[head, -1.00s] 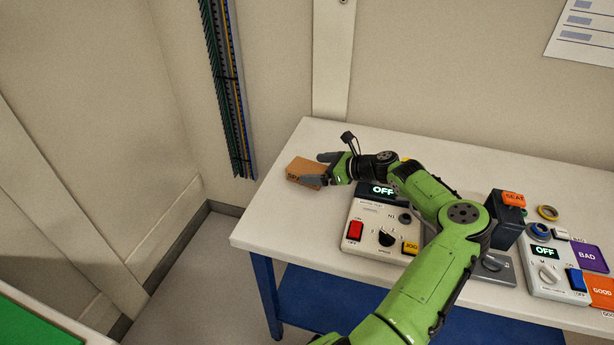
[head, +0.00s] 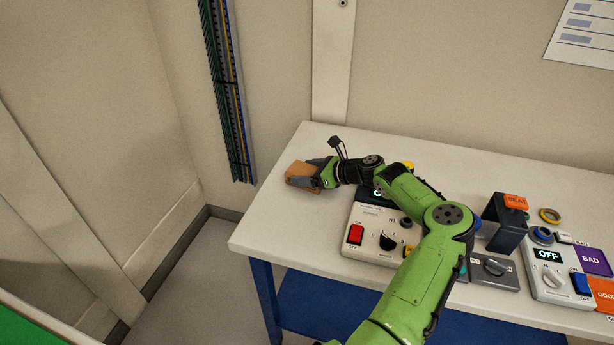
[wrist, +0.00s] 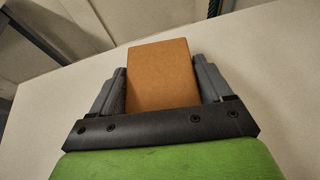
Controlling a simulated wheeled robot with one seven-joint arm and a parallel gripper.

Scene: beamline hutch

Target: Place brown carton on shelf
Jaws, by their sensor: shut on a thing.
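The brown carton (head: 299,171) is at the far left corner of the white table top. My gripper (head: 314,171) is shut on it, with a grey finger along each side. In the wrist view the carton (wrist: 162,75) fills the space between the two fingers of my gripper (wrist: 163,88). The carton looks to be at or just above the table surface; I cannot tell whether it touches. A blue lower shelf (head: 335,306) shows under the table top.
A control box with a red switch (head: 355,234) stands close beside my arm. To the right are a dark bracket with an orange SEAT block (head: 516,202), a second OFF box (head: 549,275) and purple BAD (head: 594,259) and orange GOOD blocks. The table's front left corner (head: 255,235) is clear.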

